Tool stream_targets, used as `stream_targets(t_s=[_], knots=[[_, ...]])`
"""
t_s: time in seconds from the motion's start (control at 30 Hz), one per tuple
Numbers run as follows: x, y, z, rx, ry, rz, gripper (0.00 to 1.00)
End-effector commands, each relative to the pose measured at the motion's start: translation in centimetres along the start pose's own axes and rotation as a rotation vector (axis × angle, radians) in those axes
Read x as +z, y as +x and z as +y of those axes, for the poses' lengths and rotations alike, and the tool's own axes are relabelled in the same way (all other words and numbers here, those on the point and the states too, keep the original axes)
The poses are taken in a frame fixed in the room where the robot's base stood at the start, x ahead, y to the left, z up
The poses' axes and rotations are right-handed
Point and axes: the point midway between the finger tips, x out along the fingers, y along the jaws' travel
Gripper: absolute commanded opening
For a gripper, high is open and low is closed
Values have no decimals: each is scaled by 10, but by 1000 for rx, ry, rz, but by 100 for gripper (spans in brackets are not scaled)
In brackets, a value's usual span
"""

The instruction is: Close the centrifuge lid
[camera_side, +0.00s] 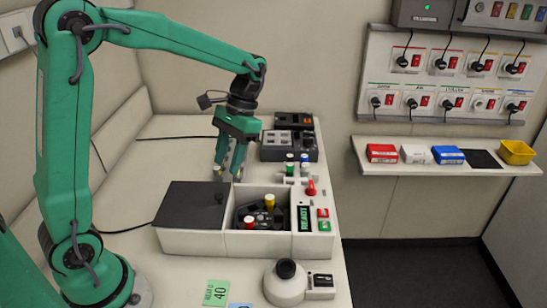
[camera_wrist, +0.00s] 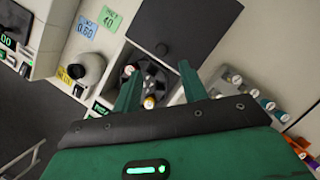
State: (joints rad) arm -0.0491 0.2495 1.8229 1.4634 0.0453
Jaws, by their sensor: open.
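The centrifuge (camera_side: 190,243) is a white box on the bench with a green READY display. Its dark flat lid (camera_side: 182,206) lies over the left part, with a small black knob (camera_side: 219,198) near its right edge. The rotor (camera_side: 262,214) is uncovered to the right, with a red-capped and a yellow-capped tube in it. My gripper (camera_side: 229,172) is open and empty, above and behind the box, apart from the knob. In the wrist view the lid (camera_wrist: 190,25), knob (camera_wrist: 161,49) and rotor (camera_wrist: 160,82) show beyond my spread fingers (camera_wrist: 160,73).
Capped tubes in a rack (camera_side: 291,180) stand behind the rotor, close to my gripper's right. A dark block device (camera_side: 290,146) is farther back. A round mixer (camera_side: 286,286) stands in front. A red lever (camera_side: 311,188) rises at the box's right rear. The bench at left is mostly clear.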

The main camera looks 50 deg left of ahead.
Motion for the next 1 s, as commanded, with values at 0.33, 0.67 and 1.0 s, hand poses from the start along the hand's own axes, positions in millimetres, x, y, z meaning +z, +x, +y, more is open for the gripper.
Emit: stream_targets(t_s=[0.33,0.67,1.0], knots=[[0,11,0,0,0,0,43],[1,49,-1,1,0,-1,43],[0,76,-1,2,0,1,43]])
